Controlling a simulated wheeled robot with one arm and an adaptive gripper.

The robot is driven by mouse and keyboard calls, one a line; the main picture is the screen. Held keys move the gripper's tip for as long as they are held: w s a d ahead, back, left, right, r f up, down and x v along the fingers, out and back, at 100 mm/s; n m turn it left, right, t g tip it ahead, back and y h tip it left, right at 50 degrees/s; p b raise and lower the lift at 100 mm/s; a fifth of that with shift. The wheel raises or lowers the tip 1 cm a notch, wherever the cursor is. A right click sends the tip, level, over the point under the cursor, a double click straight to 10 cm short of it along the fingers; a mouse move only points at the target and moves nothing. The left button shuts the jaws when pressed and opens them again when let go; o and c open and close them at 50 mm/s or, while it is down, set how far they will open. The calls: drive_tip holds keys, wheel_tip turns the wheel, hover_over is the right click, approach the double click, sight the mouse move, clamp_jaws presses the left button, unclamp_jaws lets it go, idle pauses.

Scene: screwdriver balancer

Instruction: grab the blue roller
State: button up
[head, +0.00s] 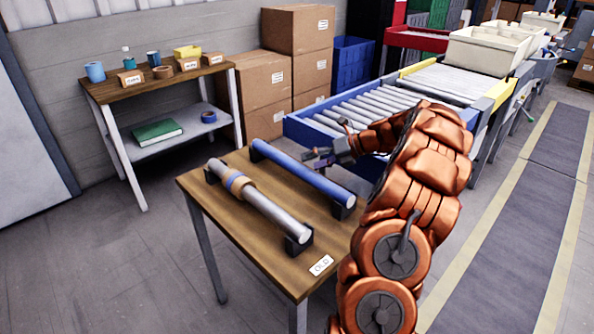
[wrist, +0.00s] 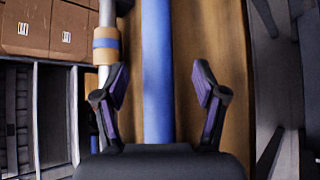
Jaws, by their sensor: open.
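The blue roller (head: 300,172) lies on black cradles on the wooden table, on the side nearer the conveyor. It also shows in the wrist view (wrist: 157,75), running lengthwise between my gripper's fingers. My gripper (head: 318,158) is open and empty, beside the roller in the head view. In the wrist view my gripper (wrist: 160,85) has its two fingers spread, one to each side of the roller, with a gap on both sides. I cannot tell how far above the roller the fingers are.
A grey roller (head: 268,208) with a tan and blue band lies parallel on the same wooden table (head: 240,243), beside a small label (head: 321,265). A roller conveyor (head: 345,113) stands behind. A shelf table (head: 160,84) and cardboard boxes (head: 250,85) stand at the back left.

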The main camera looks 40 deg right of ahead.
sight(299, 165)
drive_tip(key=x, duration=0.5)
drive_tip(key=shift+a+r+b, duration=0.1)
drive_tip(key=shift+a+b, duration=0.05)
drive_tip(key=shift+b, duration=0.15)
drive_tip(key=shift+s, duration=0.1)
clamp_jaws()
